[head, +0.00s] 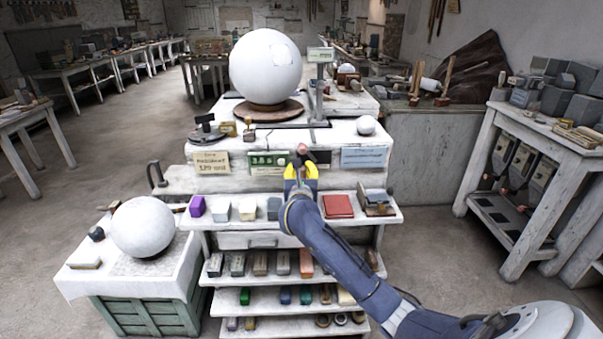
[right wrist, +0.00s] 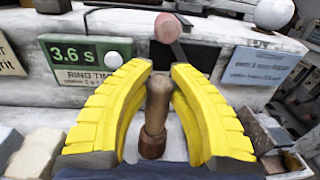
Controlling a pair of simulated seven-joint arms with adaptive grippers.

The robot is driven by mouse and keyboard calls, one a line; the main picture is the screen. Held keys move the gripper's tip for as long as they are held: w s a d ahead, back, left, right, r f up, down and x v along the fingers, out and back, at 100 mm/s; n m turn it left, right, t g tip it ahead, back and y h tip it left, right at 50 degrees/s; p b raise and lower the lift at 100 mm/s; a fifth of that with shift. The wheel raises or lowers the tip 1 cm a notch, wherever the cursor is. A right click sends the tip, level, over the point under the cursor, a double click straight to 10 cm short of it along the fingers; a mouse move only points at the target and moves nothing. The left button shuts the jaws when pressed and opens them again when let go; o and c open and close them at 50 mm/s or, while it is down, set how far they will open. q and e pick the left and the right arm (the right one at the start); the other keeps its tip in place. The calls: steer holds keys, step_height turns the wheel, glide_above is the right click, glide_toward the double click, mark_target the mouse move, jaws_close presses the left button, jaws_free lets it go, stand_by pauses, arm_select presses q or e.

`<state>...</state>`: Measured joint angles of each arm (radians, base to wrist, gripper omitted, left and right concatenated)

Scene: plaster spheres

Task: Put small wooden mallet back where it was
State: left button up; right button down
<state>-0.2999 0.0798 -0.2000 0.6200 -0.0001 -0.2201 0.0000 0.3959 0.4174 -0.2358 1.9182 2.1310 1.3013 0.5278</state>
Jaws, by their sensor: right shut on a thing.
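My right gripper (head: 300,172) has yellow fingers and is in front of the white stepped stand, at the height of its sign row. In the right wrist view the right gripper (right wrist: 158,95) is shut on the small wooden mallet (right wrist: 157,108), whose brown handle stands between the fingers with a darker lower end. A pinkish rounded piece (right wrist: 168,28) shows just beyond; I cannot tell whether it is the mallet's head. In the head view a small pinkish piece (head: 302,149) shows above the fingertips. My left gripper is not in view.
A large plaster sphere (head: 265,66) rests on a round brown base on top. A green sign (head: 264,159) and a blue sign (head: 363,158) flank the gripper. Coloured blocks, including a red one (head: 338,206), line the shelf below. Another sphere (head: 142,226) stands left.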

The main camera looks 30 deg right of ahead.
steer(key=shift+f, duration=0.7)
steer(key=c, duration=1.3)
jaws_free()
